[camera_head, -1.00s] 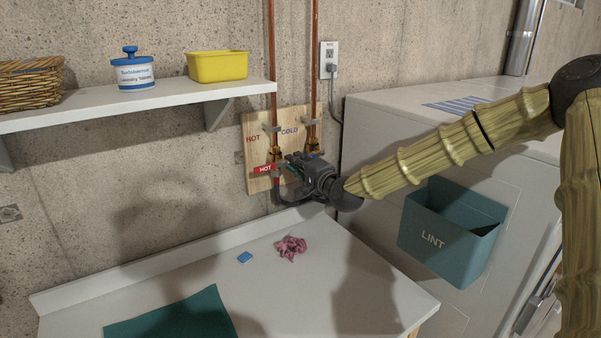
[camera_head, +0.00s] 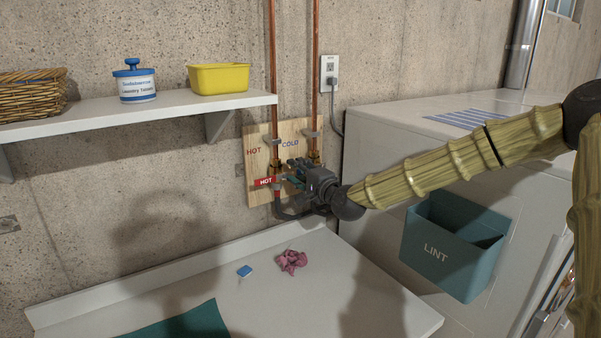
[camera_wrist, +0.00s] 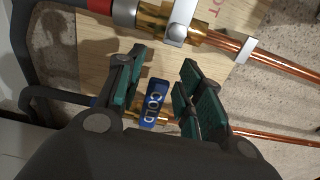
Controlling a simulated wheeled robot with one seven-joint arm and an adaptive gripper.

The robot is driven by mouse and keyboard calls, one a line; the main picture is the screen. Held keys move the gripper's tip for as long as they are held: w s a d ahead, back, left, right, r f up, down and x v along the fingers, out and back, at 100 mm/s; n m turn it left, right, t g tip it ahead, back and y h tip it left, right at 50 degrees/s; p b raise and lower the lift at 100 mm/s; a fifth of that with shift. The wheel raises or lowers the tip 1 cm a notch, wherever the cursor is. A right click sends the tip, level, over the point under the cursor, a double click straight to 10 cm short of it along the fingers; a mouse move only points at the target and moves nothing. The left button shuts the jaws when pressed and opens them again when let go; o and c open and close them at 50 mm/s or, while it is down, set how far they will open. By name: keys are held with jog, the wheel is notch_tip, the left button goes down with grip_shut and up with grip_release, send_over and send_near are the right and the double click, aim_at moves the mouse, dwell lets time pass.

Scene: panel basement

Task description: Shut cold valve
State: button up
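The cold valve's blue handle (camera_wrist: 156,103), lettered COLD, lies between my gripper's two green-padded fingers in the wrist view. My gripper (camera_wrist: 160,97) is open, with a visible gap between each finger and the handle. In the head view my gripper (camera_head: 291,175) is at the valve board (camera_head: 256,190) and covers the blue handle. The cold valve's brass body (camera_head: 315,157) and copper pipe show above it. The hot valve with its red HOT handle (camera_head: 266,181) is just left of my gripper.
The hot valve's brass body and pipe (camera_wrist: 226,43) run close beside my fingers in the wrist view. A counter (camera_head: 310,310) below holds a blue block (camera_head: 244,271) and a pink cloth (camera_head: 292,261). A teal LINT bin (camera_head: 450,250) hangs at right. A shelf (camera_head: 130,113) is at left.

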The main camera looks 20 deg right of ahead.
jog(key=shift+a, duration=0.1)
jog(key=v, duration=1.2)
jog(key=shift+f, duration=0.1)
dwell(0.4)
